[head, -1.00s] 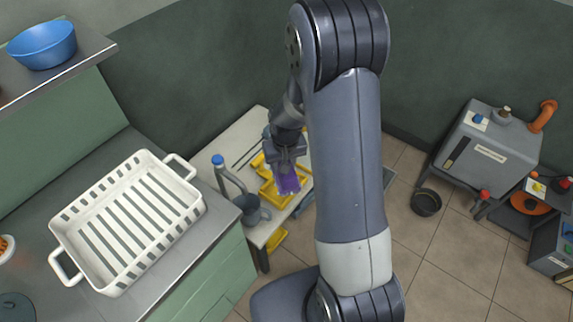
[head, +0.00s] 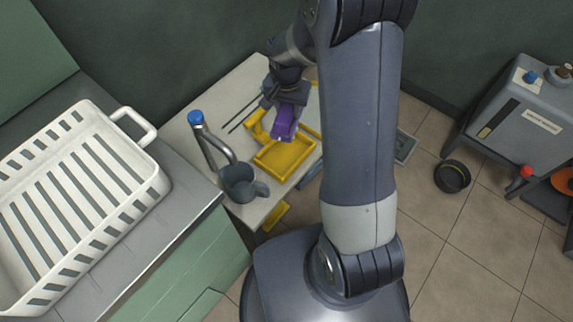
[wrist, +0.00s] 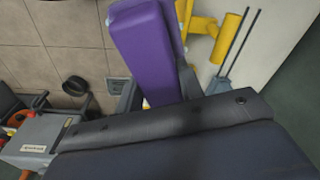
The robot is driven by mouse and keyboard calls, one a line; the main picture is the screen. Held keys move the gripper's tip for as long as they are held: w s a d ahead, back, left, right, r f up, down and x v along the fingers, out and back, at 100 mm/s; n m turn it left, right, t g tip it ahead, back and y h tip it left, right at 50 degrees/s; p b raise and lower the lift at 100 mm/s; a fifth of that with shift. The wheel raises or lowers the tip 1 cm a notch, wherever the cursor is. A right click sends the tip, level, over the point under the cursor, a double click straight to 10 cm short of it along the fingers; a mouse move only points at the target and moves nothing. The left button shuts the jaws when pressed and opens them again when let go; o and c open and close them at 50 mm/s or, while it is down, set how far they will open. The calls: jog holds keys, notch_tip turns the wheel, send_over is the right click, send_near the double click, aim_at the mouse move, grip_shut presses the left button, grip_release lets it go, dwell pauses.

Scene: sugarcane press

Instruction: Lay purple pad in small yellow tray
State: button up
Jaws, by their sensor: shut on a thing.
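The purple pad (head: 284,123) hangs from my gripper (head: 288,100), which is shut on it. The pad is above the table, over the back part of the small yellow tray (head: 270,166). In the wrist view the purple pad (wrist: 147,52) juts out past the jaws and looks tilted; the gripper's fingertips are partly hidden there. The tray's floor that shows in the head view is bare. Its back part is hidden by the pad and gripper. I cannot tell how high the pad is above the tray.
A grey mug (head: 238,183) and a blue-topped tap-like pipe (head: 205,140) stand left of the tray. Thin dark rods (head: 243,113) lie behind. A white slatted basket (head: 80,190) is on the left counter. A black bowl (head: 452,176) sits on the floor at right.

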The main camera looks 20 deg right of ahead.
notch_tip(320, 180, down, 10)
jog(key=m+b, duration=0.4)
jog(key=b, duration=1.2)
send_over(288, 156)
jog(key=shift+h, duration=0.3)
notch_tip(288, 156, down, 10)
jog(key=shift+a+r, duration=0.1)
jog(key=shift+f, duration=0.25)
jog(key=o, duration=1.1)
jog(key=shift+s, duration=0.1)
jog(key=shift+r, duration=0.15)
jog(key=r+p, duration=0.1)
jog(key=r, duration=0.3)
jog(key=r+p, duration=0.2)
jog(key=r, duration=0.2)
jog(key=a+r+p, duration=0.1)
jog(key=r, duration=0.3)
jog(key=shift+s+a, duration=0.1)
jog(key=shift+s, duration=0.3)
